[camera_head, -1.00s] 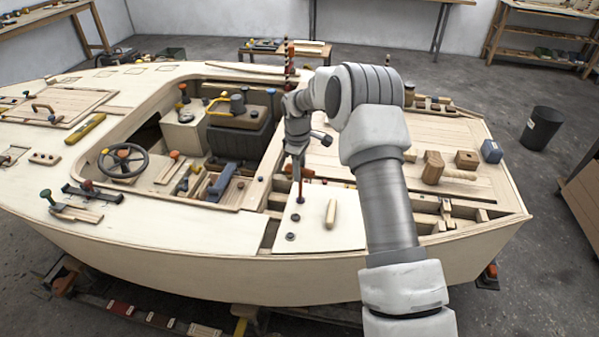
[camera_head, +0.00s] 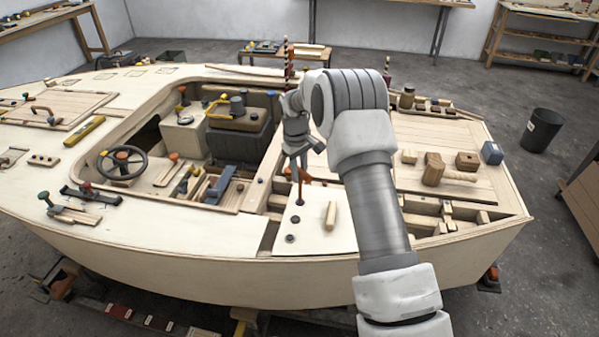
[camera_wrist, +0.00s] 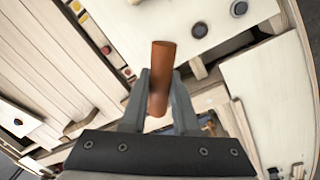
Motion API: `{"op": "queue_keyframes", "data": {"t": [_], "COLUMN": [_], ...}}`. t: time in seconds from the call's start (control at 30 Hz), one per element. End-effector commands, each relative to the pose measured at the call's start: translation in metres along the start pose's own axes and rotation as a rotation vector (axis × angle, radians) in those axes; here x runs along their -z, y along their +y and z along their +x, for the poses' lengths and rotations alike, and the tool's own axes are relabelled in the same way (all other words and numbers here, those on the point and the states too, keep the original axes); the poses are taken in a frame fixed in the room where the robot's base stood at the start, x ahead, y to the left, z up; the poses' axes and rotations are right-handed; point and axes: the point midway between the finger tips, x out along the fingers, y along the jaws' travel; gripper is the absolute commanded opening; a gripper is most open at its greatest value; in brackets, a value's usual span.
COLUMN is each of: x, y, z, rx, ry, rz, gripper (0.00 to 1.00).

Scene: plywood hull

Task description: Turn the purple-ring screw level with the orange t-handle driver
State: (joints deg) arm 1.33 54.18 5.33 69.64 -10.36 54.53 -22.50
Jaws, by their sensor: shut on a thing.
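My gripper (camera_head: 298,172) is over the pale panel (camera_head: 320,232) at the boat's near side. It is shut on the orange t-handle driver (camera_wrist: 160,80), whose handle sits between the two fingers in the wrist view. In the head view a bit of the orange handle (camera_head: 305,176) shows beside the fingers. The driver's thin shaft points down at the panel, where its tip meets a dark spot. Two dark round screws (camera_head: 295,219) (camera_head: 290,238) lie nearer on the panel. I cannot make out the purple ring, and the screw under the driver is hidden.
A loose wooden peg (camera_head: 330,215) lies on the panel right of the driver. Open framed slots (camera_head: 440,208) and a wooden mallet (camera_head: 440,172) are further right. The cockpit with a steering wheel (camera_head: 122,162) is to the left.

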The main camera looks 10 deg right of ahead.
Motion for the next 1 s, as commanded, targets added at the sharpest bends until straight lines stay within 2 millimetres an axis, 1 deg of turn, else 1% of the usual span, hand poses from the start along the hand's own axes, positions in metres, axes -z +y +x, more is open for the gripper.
{"op": "queue_keyframes", "data": {"t": [0.2,0.47,0.57,1.0], "x": [0.0002,0.0001,-0.0005,-0.0014], "y": [0.001,0.0012,0.0017,0.0001], "z": [-0.0098,-0.0093,-0.0096,-0.0106], "rx": [0.0,-0.001,0.0,0.001], "ry": [0.001,0.002,0.009,0.055], "rz": [-0.001,-0.013,-0.09,-0.647], "gripper": [0.0,0.0,0.0,0.0]}}
